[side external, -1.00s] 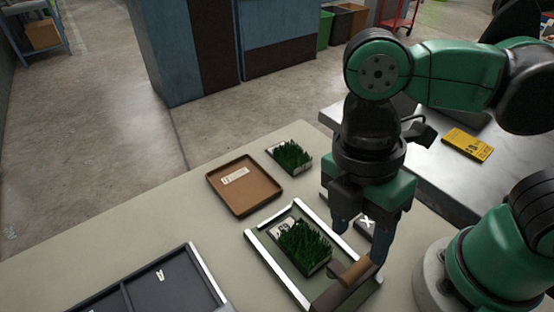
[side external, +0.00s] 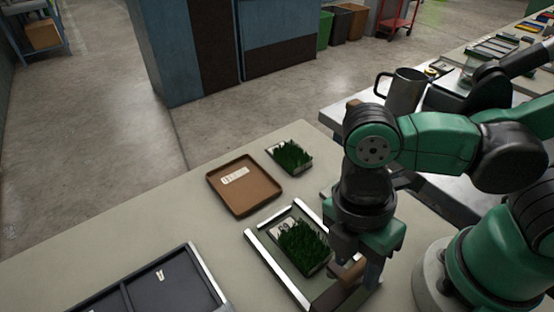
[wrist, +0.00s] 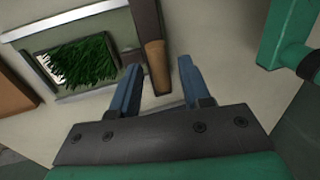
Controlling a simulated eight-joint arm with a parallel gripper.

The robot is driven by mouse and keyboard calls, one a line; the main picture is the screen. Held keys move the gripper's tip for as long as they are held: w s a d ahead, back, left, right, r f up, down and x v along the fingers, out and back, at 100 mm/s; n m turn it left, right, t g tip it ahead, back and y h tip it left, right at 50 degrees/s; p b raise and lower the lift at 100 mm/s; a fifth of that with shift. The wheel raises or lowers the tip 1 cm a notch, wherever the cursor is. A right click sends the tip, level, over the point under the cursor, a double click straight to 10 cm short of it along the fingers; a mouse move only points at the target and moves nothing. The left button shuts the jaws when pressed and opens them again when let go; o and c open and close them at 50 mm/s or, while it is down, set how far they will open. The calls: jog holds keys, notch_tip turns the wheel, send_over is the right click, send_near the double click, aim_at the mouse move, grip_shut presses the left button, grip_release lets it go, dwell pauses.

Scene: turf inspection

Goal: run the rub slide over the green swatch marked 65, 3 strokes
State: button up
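A green grass swatch (side external: 303,248) with a white label lies inside a frame with pale rails (side external: 263,256); the label's number is too small to read for sure. The swatch also shows in the wrist view (wrist: 80,61). The rub slide is a dark bar (wrist: 146,20) across the frame's near end, with a brown handle (wrist: 156,68). In the side view the handle (side external: 349,272) is partly covered by my gripper (side external: 358,262). My gripper (wrist: 158,66) is open, with one finger on each side of the handle's end and gaps showing between.
A second grass swatch (side external: 290,156) lies beyond the frame. A brown tray (side external: 249,205) with a white tag sits to its left. A dark divided tray (side external: 152,290) is at the front left. A metal mug (side external: 404,92) stands on the bench behind my arm.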

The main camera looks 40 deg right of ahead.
grip_shut()
dwell(1.2)
